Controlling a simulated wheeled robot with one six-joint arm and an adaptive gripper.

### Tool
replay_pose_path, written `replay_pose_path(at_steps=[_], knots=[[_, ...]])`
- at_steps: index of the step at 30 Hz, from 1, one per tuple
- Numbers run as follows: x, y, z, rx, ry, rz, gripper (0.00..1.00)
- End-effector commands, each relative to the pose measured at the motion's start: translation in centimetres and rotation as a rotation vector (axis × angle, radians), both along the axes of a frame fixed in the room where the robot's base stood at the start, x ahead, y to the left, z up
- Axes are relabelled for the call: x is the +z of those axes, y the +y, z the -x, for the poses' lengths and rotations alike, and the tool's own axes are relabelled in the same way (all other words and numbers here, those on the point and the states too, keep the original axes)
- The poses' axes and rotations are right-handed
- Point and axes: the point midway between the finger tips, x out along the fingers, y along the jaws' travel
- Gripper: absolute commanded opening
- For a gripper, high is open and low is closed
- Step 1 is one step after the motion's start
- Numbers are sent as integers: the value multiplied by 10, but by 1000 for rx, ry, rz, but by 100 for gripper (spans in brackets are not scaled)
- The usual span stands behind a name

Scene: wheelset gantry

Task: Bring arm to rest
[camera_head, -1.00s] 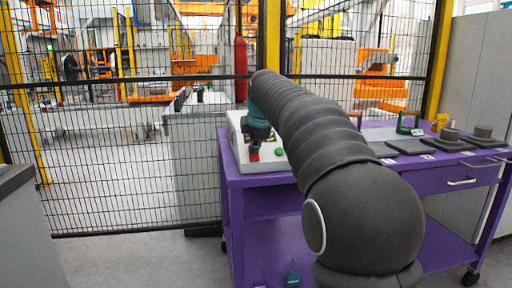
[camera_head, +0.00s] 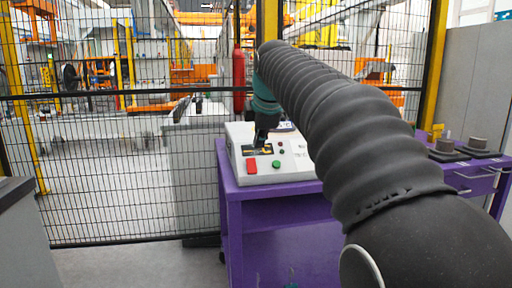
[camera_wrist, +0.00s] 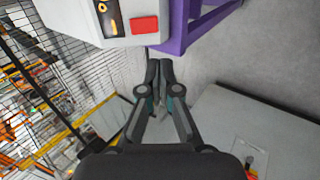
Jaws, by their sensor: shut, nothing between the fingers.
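My gripper (camera_head: 262,143) hangs at the end of my dark, sleeved arm, in front of the pale control box in the head view. In the wrist view my gripper (camera_wrist: 159,63) has its two fingers together, with nothing between them. The control box (camera_head: 296,166) stands on the left end of a purple cart and has a red button (camera_head: 252,166) and a green button (camera_head: 276,164). In the wrist view the box (camera_wrist: 65,14) is at the top left, with its red button (camera_wrist: 145,25) clear of the fingertips.
The purple cart (camera_head: 285,208) extends right behind my arm. Dark pads with metal parts (camera_head: 475,146) sit on its right end. A black mesh fence (camera_head: 110,165) stands behind. A grey cabinet (camera_head: 478,85) is at the right. Open floor (camera_head: 140,265) lies left of the cart.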

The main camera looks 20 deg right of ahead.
Motion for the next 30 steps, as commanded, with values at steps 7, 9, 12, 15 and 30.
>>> replay_pose_path(at_steps=[7, 9, 12, 15, 30], knots=[[7, 2, 7, 3, 0, 0, 0], [7, 2, 7, 3, 0, 0, 0], [7, 2, 7, 3, 0, 0, 0], [7, 2, 7, 0, 0, -3, 0], [-62, 3, 13, -543, 44, -377, 0]])
